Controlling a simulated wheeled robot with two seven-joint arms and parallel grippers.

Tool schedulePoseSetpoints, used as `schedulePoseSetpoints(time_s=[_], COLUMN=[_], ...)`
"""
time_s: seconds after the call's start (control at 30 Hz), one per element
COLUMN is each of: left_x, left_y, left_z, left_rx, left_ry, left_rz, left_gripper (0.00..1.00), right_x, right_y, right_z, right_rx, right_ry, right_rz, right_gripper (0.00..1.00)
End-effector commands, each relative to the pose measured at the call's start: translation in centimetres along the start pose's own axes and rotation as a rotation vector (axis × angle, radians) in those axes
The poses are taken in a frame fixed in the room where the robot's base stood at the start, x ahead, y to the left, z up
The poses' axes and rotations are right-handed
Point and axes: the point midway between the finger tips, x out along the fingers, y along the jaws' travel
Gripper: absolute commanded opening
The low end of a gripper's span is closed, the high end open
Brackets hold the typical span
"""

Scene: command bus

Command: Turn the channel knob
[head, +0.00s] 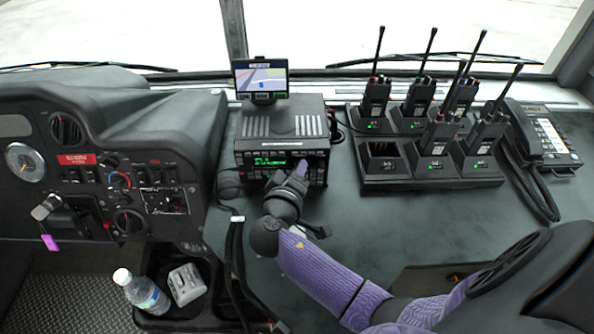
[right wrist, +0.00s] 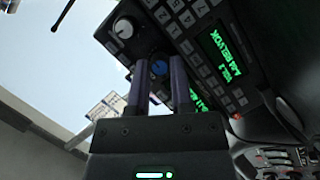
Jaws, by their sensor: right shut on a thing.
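The radio (head: 282,140) is a dark box with a lit green display, standing on the dashboard under a small map screen. In the right wrist view its face shows tilted, with a keypad and green text (right wrist: 222,60). In the head view my right gripper (head: 300,168) is at the radio's lower right front and hides that knob. My left gripper is not in view.
A charger rack (head: 430,184) with several handheld radios stands right of the radio. A desk phone (head: 545,135) is at the far right. The steering dash (head: 110,170) is on the left. Cables hang below the radio.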

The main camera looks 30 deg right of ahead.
Motion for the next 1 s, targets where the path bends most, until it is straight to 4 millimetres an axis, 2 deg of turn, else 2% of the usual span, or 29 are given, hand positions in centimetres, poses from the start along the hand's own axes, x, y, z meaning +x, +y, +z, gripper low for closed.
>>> schedulePoseSetpoints(time_s=[0.37, 1.0], left_x=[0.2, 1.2], left_y=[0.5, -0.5], left_z=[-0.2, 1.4], left_rx=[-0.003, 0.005], left_ry=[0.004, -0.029], left_rz=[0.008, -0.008], left_gripper=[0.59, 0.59], right_x=[0.0, 0.1], right_y=[-0.2, -0.7], right_z=[0.0, 0.2], right_rx=[-0.099, -0.646], right_ry=[-0.003, -0.017], right_rz=[0.034, 0.237], right_gripper=[0.00, 0.00])
